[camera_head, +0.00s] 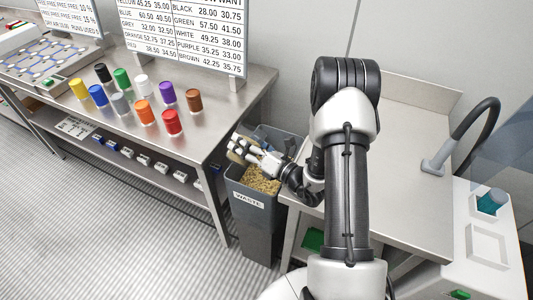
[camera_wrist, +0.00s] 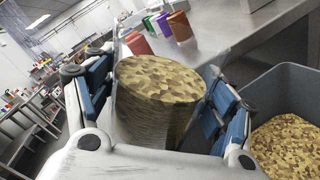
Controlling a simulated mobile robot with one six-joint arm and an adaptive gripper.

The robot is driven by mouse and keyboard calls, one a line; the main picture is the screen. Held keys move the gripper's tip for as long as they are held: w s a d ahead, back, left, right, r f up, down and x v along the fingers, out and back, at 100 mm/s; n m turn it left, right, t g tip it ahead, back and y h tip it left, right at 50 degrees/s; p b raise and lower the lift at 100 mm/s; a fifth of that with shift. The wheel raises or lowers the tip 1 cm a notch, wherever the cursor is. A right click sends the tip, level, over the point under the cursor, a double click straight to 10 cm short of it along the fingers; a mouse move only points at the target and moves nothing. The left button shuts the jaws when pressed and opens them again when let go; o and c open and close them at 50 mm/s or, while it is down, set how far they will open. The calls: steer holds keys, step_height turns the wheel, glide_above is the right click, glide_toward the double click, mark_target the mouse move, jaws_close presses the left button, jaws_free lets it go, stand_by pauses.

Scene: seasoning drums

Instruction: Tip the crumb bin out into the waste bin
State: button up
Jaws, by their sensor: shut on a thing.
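The crumb bin (camera_wrist: 160,95) is between the fingers of my gripper (camera_wrist: 152,82) in the wrist view. Its top face is mottled tan and brown like crumbs, and its side is finely streaked. My gripper is shut on it. In the head view my gripper (camera_head: 247,152) holds the crumb bin (camera_head: 237,150) over the left rear part of the waste bin. The waste bin (camera_head: 256,222) is tall and grey with a WASTE label, and tan crumbs show inside. Its grey wall (camera_wrist: 270,90) and mottled contents are at the right of the wrist view.
A steel bench (camera_head: 190,140) on the left carries several coloured drums, a price board (camera_head: 185,38) and a tray. A steel counter (camera_head: 410,190) stands right of the waste bin. A white unit with a blue-filled container (camera_head: 491,203) is at far right. The striped floor at lower left is clear.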

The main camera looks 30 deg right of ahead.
steer(key=shift+d+r+m+p, duration=0.1)
steer(key=shift+r+m+p, duration=0.2)
steer(key=shift+m+p, duration=0.15)
steer(key=shift+f+m, duration=0.25)
steer(key=shift+m, duration=0.7)
stand_by(0.4)
steer(key=shift+w+d+r+m+p, duration=0.15)
steer(key=shift+r+m+p, duration=0.4)
steer(key=shift+m+p, duration=0.3)
steer(key=shift+d+f+m, duration=0.15)
steer(key=shift+f+m, duration=0.15)
steer(key=shift+m, duration=0.55)
stand_by(1.3)
steer(key=shift+w+d+f+m+p, duration=0.15)
steer(key=shift+d+m+p, duration=0.05)
steer(key=shift+d+m, duration=0.25)
steer(key=shift+w+d+f+m+p, duration=0.15)
steer(key=shift+d+m, duration=0.15)
steer(key=shift+m, duration=0.15)
stand_by(1.2)
steer(key=shift+d+f+m, duration=0.15)
steer(key=shift+f+m, duration=0.05)
steer(key=shift+m, duration=0.3)
stand_by(0.6)
